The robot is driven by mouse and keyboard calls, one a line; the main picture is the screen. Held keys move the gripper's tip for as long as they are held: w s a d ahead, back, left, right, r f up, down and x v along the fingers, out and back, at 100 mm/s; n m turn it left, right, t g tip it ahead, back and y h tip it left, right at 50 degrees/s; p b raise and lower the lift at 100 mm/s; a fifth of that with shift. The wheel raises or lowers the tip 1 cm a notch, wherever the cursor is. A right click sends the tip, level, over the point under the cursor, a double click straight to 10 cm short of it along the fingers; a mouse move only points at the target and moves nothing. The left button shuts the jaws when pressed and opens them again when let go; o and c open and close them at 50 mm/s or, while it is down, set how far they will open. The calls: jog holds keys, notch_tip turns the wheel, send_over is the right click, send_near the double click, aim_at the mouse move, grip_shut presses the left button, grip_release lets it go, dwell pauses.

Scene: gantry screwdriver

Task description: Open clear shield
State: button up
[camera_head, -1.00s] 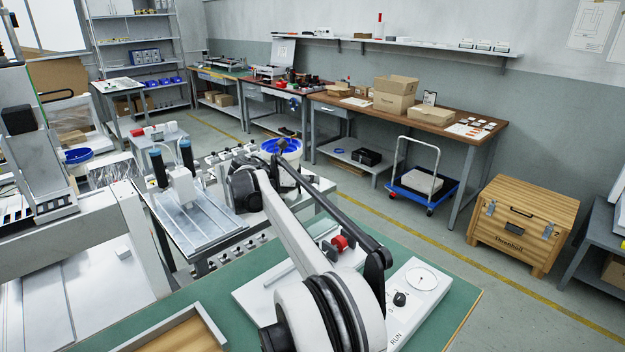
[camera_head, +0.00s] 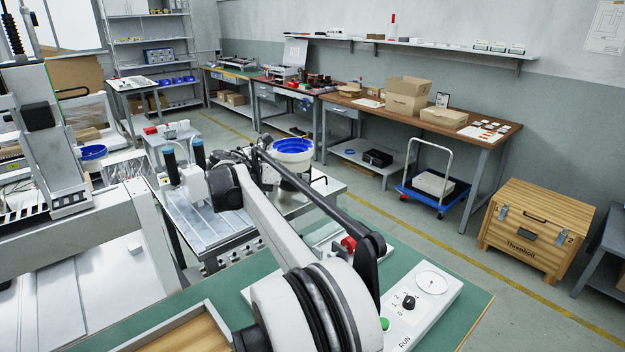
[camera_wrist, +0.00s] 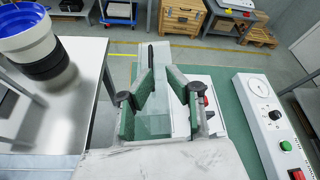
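In the wrist view, my gripper (camera_wrist: 159,74) has its two fingers spread with a gap between them, and nothing is clearly held. A slim black upright bar (camera_wrist: 150,56) shows beyond the fingertips, in line with the gap. A pale see-through panel (camera_wrist: 124,62), perhaps the clear shield, shows around and behind the bar; its outline is faint and I cannot tell whether it is open or shut. In the head view, my arm hides most of the white machine base on the green-topped table (camera_head: 455,318), and the fingertips cannot be made out.
A white control panel (camera_wrist: 270,125) with a dial, black knob and buttons stands at the right of the wrist view. A steel bench (camera_wrist: 62,125) with a blue-rimmed bowl (camera_wrist: 28,30) is at the left. A wooden crate (camera_head: 525,230) and blue trolley (camera_head: 432,190) stand on the floor behind.

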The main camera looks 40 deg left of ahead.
jog(key=shift+v, duration=1.55)
